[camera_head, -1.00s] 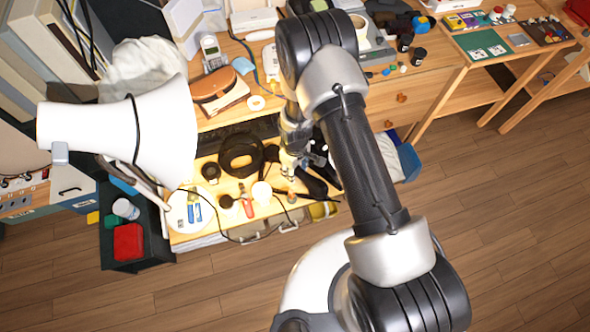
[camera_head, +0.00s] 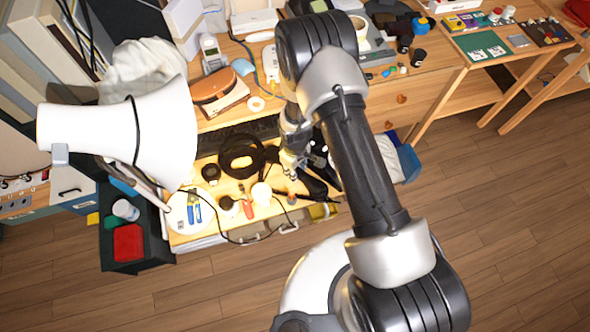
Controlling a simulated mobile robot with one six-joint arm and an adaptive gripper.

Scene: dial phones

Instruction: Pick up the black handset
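My gripper (camera_head: 291,168) hangs over the open drawer (camera_head: 180,238) of the wooden desk, near its right half. It is small and partly covered by my own arm, so I cannot tell whether its fingers are open or shut. A long black object (camera_head: 314,186), possibly the black handset, lies in the drawer just right of and below the gripper. Other dark items crowd it, and its outline is not clear. I cannot tell whether the gripper touches it.
The drawer also holds a black ring-shaped item (camera_head: 240,157), a white plate (camera_head: 190,212) and cables. A white megaphone-shaped object (camera_head: 165,130) stands at left. A black bin with a red item (camera_head: 128,242) is below it. A brown-topped phone (camera_head: 215,90) sits on the desk. The floor at right is clear.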

